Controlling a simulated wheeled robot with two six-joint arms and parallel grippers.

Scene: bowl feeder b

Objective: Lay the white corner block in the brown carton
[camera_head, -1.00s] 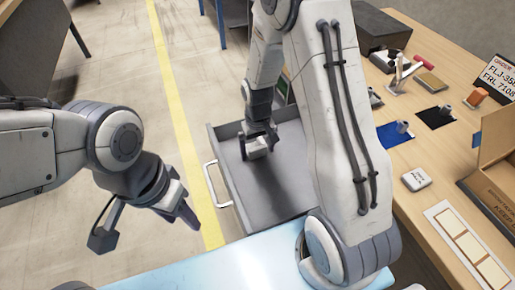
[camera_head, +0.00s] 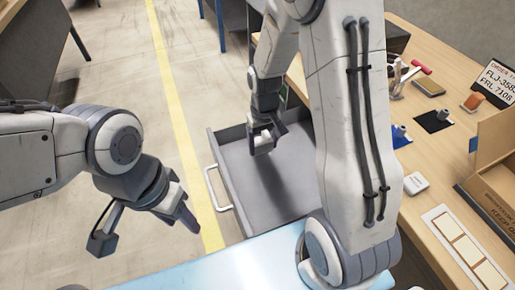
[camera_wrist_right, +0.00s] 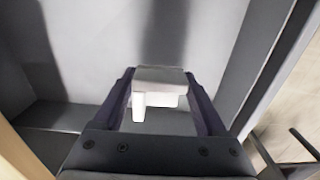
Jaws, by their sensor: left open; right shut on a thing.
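The white corner block (camera_wrist_right: 160,80) sits between the fingers of my right gripper (camera_wrist_right: 162,100) in the right wrist view, its L shape showing with one leg toward the palm. In the head view my right gripper (camera_head: 264,138) is shut on it and hangs over the open grey drawer (camera_head: 240,195); the block is mostly hidden by the fingers there. The brown carton (camera_head: 496,187) stands on the table at the right edge of the head view, partly cut off, its inside barely visible. My left gripper (camera_head: 146,228) is open and empty over the floor at the left.
My right arm crosses between drawer and carton.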

